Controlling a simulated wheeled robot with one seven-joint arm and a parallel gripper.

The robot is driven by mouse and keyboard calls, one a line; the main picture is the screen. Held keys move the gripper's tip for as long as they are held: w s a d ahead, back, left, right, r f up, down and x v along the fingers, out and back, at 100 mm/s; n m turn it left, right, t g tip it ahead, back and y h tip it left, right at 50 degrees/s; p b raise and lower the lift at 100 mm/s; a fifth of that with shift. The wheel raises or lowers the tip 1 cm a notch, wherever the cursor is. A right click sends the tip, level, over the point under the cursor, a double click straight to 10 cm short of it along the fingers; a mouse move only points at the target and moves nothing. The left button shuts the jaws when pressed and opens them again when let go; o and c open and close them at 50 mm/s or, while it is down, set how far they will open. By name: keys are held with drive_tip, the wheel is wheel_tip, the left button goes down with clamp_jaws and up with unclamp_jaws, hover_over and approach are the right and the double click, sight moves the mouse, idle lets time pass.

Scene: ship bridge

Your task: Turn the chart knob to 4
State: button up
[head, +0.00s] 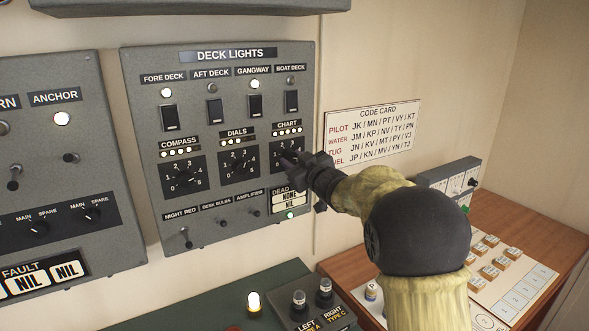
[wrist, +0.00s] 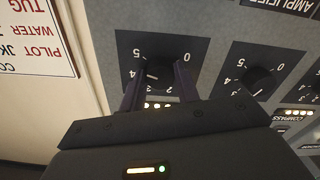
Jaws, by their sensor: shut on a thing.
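The chart knob (head: 287,156) is a dark round knob on a black dial plate at the right of the grey deck lights panel (head: 140,100). The CHART label and a row of several lit lamps sit above it. In the wrist view the knob (wrist: 159,70) appears upside down, with numbers around it. My gripper (head: 290,159) is shut on the chart knob, with one finger on each side (wrist: 158,82). Its fingers hide part of the dial in both views. A small pale mark on the knob faces the 3 to 4 side in the wrist view, but the exact setting is unclear.
The dials knob (head: 239,164) and compass knob (head: 183,178) are to the left. Deck switches (head: 255,105) are above, small toggles (head: 254,212) below. A code card (head: 372,135) hangs on the wall at right. A desk (head: 345,268) with controls lies below.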

drive_tip(key=n+b, duration=0.2)
drive_tip(key=shift+f+n, duration=0.2)
drive_tip(key=shift+n, duration=0.2)
drive_tip(key=shift+r+n+b, duration=0.15)
drive_tip(key=shift+n+b, duration=1.15)
drive_tip(key=shift+n, duration=0.5)
drive_tip(key=o, duration=1)
drive_tip(key=shift+c, duration=0.2)
drive_tip(key=b+v, duration=0.4)
drive_tip(key=v, duration=1.3)
drive_tip(key=shift+d, duration=0.2)
